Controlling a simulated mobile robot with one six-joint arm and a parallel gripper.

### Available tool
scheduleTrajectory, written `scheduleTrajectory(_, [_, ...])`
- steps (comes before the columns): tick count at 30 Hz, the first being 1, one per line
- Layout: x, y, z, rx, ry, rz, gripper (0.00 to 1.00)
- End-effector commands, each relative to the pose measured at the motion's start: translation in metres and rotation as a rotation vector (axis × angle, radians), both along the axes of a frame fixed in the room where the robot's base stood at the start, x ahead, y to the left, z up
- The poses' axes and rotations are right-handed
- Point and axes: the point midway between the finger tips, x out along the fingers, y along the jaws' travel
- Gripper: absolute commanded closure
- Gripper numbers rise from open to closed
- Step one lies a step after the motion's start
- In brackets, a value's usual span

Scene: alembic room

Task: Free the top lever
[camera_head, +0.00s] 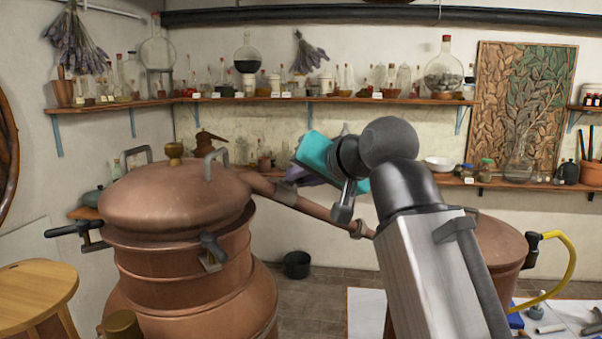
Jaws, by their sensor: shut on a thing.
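The copper still (195,290) stands at left with its domed lid (175,200) on. A dark lever (74,228) sticks out to the left at the lid's rim. Another dark-handled lever (213,247) sits at the front right of the rim, angled down. Nothing touches either of these two. My arm rises from the bottom right and bends away at a dark round joint. A teal block shows behind this joint; I cannot tell whether it is part of my arm. My fingertips are hidden, and so is whatever lies behind the arm.
A copper pipe (315,208) runs from the lid behind my arm to a second copper vessel (497,245) at right. A yellow hose (572,262) is beside that vessel. A round wooden table (35,295) stands at front left. Shelves with glassware line the back wall.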

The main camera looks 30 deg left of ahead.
Motion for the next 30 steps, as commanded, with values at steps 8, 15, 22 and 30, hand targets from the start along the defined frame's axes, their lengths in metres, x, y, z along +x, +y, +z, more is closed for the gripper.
scheduleTrajectory(8, [-0.0012,0.0007,-0.0004,-0.005,0.008,-0.012,1.0])
scheduleTrajectory(15, [-0.0012,0.0007,-0.0004,-0.005,0.008,-0.011,0.84])
scheduleTrajectory(22, [-0.0008,0.0006,-0.0001,-0.005,0.007,-0.011,0.68])
scheduleTrajectory(30, [-0.0011,-0.001,0.0012,-0.005,0.006,-0.012,0.68])
